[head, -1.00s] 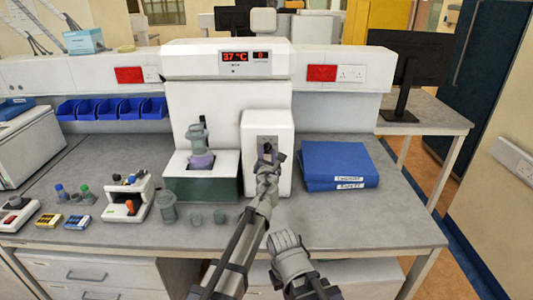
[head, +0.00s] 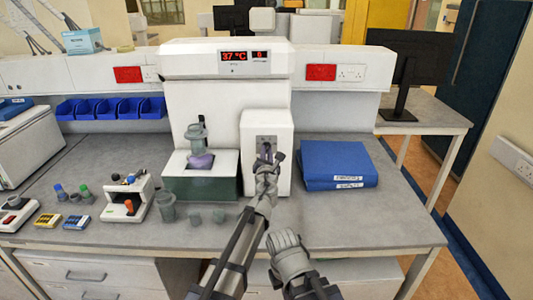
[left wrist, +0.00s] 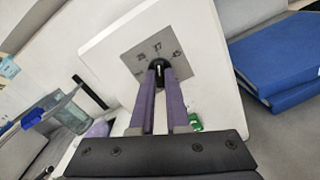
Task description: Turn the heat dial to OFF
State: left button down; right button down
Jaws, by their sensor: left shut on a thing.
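The heat dial (left wrist: 158,66) is a small dark knob on a grey plate (left wrist: 181,47) with printed marks around it, on the front of a white box (head: 253,123). One mark reads like 37; the others are too small to read surely. My left gripper (head: 267,157) is in front of the plate; in the left wrist view its purple fingers (left wrist: 160,76) are shut on the dial, with a pale pointer line near the top of the knob. My right gripper (head: 287,243) is low in front of the bench, apart from the dial; its jaws cannot be made out.
Blue binders (head: 338,165) lie right of the white box. A green-fronted unit with a grey-green vessel (head: 197,138) stands left of it. The red display (head: 234,56) above reads 37 °C. Small jars (head: 166,207) and racks stand on the bench at left.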

pick_arm(q)
jog(key=n, duration=1.9)
jog(key=shift+n, duration=0.4)
dwell(0.5)
jog(key=c, duration=0.9)
grip_release()
jog(key=shift+s, duration=0.15)
